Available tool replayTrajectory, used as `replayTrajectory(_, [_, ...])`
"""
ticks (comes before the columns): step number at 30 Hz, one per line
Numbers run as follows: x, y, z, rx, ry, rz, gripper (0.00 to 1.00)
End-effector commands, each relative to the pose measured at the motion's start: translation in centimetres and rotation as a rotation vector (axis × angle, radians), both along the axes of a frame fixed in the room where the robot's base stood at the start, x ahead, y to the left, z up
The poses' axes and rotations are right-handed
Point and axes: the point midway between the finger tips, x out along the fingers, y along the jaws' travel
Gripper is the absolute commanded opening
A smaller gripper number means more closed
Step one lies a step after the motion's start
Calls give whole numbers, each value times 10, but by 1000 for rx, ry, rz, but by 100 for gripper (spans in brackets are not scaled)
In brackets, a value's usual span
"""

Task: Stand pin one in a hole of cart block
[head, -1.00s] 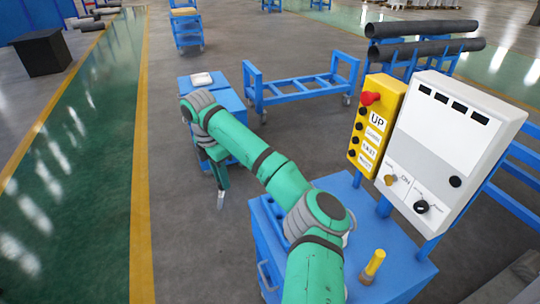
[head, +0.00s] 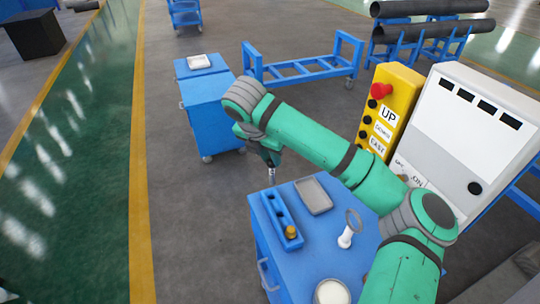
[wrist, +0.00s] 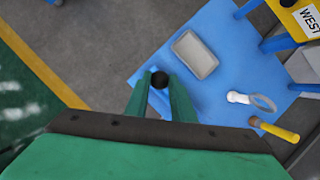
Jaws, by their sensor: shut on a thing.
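My gripper (head: 271,170) is shut on a slim metal pin (head: 272,178) that points down from the fingers, above the far end of the cart block. In the wrist view my fingers (wrist: 160,88) close around the pin's dark round end (wrist: 159,79). The blue cart block (head: 276,212) is a long bar on the blue cart top. A brass-coloured pin (head: 291,232) stands upright at its near end. I cannot tell whether the held pin touches the block; the fingers hide most of the block in the wrist view.
The cart (head: 300,262) also carries a grey tray (head: 313,195), a white-handled ring tool (head: 347,237) and a white round dish (head: 332,292). A yellow-handled tool (wrist: 276,131) shows in the wrist view. A control panel (head: 470,130) stands at right; another blue cart (head: 212,110) stands behind.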

Motion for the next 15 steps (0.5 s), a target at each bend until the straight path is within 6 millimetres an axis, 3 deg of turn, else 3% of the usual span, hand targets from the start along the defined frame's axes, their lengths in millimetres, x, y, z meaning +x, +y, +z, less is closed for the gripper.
replayTrajectory(5, [0,1,3,4,0,-3,0])
replayTrajectory(15, [-1,1,-23,4,1,-3,0])
